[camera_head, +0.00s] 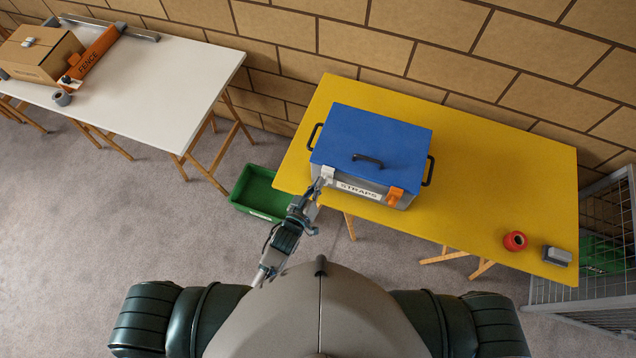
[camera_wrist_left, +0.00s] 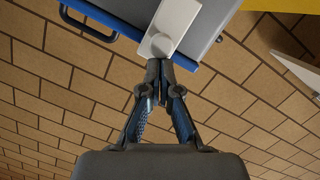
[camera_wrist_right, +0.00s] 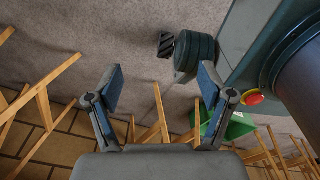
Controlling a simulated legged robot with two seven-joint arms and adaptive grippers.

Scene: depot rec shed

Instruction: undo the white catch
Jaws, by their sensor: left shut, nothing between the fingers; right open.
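The white catch (camera_head: 327,173) is on the front left of a grey box with a blue lid (camera_head: 372,137) and a "STRAPS" label (camera_head: 358,190). The lid is down. The catch also shows large in the left wrist view (camera_wrist_left: 170,28). My left gripper (camera_head: 319,185) is shut and empty, its tips at the lower end of the catch; in the left wrist view the closed tips (camera_wrist_left: 158,66) appear to meet or nearly meet it. I cannot tell whether they touch. My right gripper (camera_wrist_right: 160,84) is open and empty, away from the box, and out of the head view.
An orange catch (camera_head: 394,196) is on the box's front right. The box stands on a yellow table (camera_head: 480,170) with red tape (camera_head: 515,241) and a grey block (camera_head: 556,256). A green crate (camera_head: 262,193) is on the floor. A white table (camera_head: 170,85) stands left.

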